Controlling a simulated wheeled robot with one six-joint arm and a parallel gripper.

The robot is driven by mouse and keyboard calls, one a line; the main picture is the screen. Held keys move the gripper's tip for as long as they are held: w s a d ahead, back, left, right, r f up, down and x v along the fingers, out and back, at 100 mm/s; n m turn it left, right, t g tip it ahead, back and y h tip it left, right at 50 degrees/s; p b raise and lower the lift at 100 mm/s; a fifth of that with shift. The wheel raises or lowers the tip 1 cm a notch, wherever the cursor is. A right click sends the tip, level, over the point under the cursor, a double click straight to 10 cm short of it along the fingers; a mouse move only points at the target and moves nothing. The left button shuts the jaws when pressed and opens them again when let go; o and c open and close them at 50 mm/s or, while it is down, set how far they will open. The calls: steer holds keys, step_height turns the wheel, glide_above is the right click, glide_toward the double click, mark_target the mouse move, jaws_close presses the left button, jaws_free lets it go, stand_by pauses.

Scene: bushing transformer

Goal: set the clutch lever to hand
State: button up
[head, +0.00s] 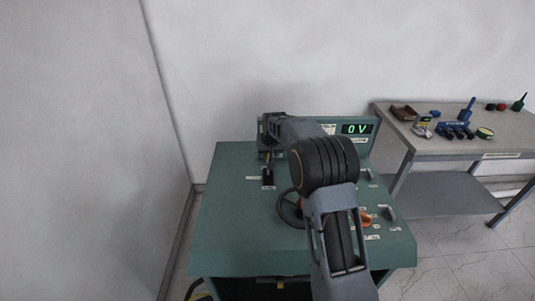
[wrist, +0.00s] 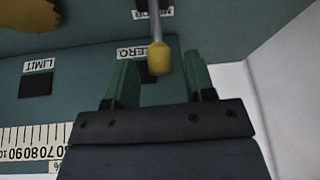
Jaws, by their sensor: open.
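The lever is a grey rod with a yellow knob (wrist: 159,58), seen in the wrist view hanging from the top edge; I take it to be the clutch lever. My gripper (wrist: 160,72) is open, its two green fingers on either side of the knob, with a visible gap on both sides. A label (wrist: 153,13) by the rod's upper end is too cut off and blurred to read. In the head view my arm reaches over the green console (head: 228,220) and hides much of its top; the fingertips and lever are not clear there.
The wrist view shows ZERO (wrist: 137,52) and LIMIT (wrist: 38,65) labels, a numbered scale (wrist: 30,140) and a yellow part (wrist: 28,14) at top left. The console display (head: 357,129) reads 0 V. A side table (head: 470,147) with tools stands at right.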

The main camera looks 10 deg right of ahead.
steer(key=shift+x, duration=1.05)
jaws_close()
steer(key=shift+a, duration=0.15)
